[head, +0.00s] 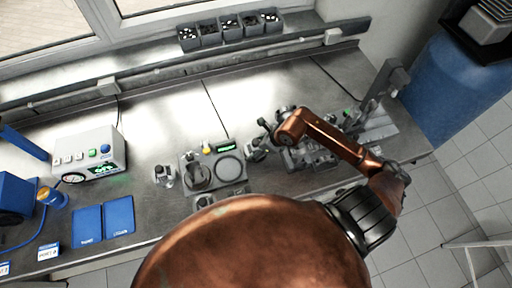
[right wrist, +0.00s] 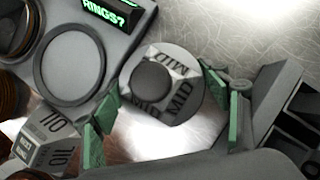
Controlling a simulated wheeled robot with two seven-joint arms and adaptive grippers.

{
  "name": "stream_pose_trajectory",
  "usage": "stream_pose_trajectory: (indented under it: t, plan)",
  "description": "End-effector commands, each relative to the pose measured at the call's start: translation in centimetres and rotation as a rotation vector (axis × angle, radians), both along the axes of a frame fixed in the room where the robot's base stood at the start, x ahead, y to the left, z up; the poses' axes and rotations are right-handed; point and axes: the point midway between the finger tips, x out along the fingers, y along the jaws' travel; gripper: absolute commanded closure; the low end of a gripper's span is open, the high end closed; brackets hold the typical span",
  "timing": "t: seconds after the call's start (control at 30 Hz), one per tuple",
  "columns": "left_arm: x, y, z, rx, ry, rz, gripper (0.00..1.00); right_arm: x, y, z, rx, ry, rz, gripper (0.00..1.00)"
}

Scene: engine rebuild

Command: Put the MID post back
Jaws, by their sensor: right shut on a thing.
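The MID post (right wrist: 152,84) is a grey block with a round dark knob and "MID" labels on its sloping faces, on a pale round disc. My right gripper (right wrist: 158,114) has its green-padded fingers on either side of it and is shut on it. Whether the post touches the bench is not clear. In the head view, the right gripper (head: 262,141) is just right of the grey ring station (head: 215,182), and the post (head: 254,152) shows only small and partly covered. My left gripper is not in view.
The station has a green "RINGS?" display (right wrist: 112,12) and a flat ring (right wrist: 75,108). An OIL-labelled block (right wrist: 43,146) stands near the left finger. Engine parts (head: 312,155) lie right of the gripper. Another small post (head: 164,176) stands left of the station. Open bench lies behind.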

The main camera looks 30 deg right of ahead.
Motion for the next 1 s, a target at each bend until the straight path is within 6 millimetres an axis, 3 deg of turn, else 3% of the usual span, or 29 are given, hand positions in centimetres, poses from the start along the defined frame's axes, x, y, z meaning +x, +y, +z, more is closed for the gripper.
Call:
stream_pose_trajectory:
  t: [0.2,0.23,0.47,0.8,1.0]
  plan:
    - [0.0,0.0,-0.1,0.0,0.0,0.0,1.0,0.1,0.0,0.0,0.0,-0.002,0.0,0.72]
    - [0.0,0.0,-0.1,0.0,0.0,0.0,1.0,0.0,0.0,0.0,0.0,0.0,0.0,0.3]
    - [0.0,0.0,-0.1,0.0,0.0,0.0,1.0,0.0,0.0,0.0,0.0,0.0,0.0,0.14]
    - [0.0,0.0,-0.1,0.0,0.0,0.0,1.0,-0.1,-0.1,0.3,0.0,-0.001,0.0,0.14]
    - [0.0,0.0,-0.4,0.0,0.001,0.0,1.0,-1.2,-0.9,2.5,-0.005,-0.002,0.001,0.14]
